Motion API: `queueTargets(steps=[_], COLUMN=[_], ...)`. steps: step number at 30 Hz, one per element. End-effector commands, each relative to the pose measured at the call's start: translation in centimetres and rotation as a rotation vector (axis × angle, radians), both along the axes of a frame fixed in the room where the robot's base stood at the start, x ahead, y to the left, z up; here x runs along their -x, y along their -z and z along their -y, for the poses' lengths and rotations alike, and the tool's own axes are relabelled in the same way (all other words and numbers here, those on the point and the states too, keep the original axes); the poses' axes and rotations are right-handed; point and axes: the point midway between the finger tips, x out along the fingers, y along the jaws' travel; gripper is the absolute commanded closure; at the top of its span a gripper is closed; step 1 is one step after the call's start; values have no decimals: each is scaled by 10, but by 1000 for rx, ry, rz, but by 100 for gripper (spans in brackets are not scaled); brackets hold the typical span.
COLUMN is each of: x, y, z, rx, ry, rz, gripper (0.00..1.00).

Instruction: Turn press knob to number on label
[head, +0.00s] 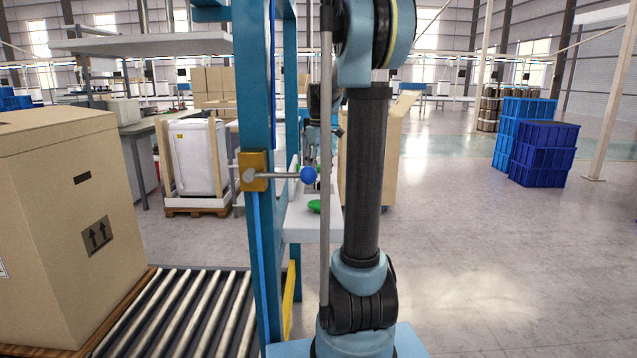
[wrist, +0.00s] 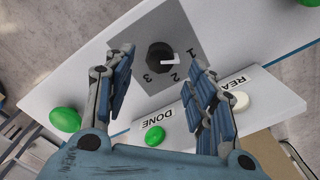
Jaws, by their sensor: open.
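In the wrist view a black round knob (wrist: 159,55) with a white pointer sits on a grey plate (wrist: 205,25) marked 1, 2 and 3. The pointer faces right, toward the side of 1 and 2; which exactly I cannot tell. My gripper (wrist: 158,60) is open, its two blue-grey fingers on either side of the knob in the picture, with no clear contact. In the head view my gripper (head: 318,150) is partly hidden behind my arm. No label naming a target number is readable.
A green button (wrist: 153,134) is by DONE and a white button (wrist: 240,100) by READY. A larger green button (wrist: 65,119) is at left. In the head view a blue ball handle (head: 308,174) juts from the blue post. A roller conveyor (head: 180,310) and carton (head: 65,220) stand left.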

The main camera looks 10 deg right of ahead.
Motion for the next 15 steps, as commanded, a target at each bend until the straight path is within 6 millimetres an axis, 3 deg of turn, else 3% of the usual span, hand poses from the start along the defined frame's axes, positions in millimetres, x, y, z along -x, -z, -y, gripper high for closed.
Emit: queueTargets(steps=[6,15], x=[0,0], y=[30,45], z=[0,0], rx=[0,0], ry=[0,0], rz=[0,0], gripper=[49,49])
